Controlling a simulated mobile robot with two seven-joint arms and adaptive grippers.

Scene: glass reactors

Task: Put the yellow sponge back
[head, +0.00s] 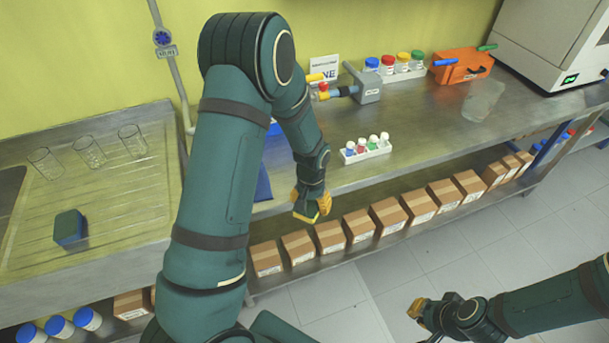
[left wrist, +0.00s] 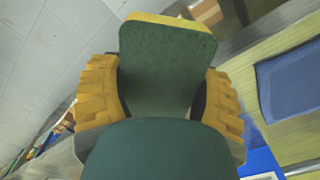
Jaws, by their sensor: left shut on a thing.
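My left gripper (head: 313,208) is shut on the yellow sponge (head: 306,216) and holds it in front of the steel bench's front edge, above the row of boxes. In the left wrist view the sponge (left wrist: 165,60) shows a broad dark green face and a yellow edge, between the two yellow finger pads. The gripper's own green body hides its lower part. My right gripper (head: 418,308) is at the lower right, above the floor; its opening cannot be made out.
A blue and green sponge (head: 69,229) stands on the draining board at left, near several glass beakers (head: 90,151). A blue flat item (head: 263,184) is partly behind my left arm. A vial rack (head: 366,149) stands near the bench edge. Cardboard boxes (head: 357,224) line the lower shelf.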

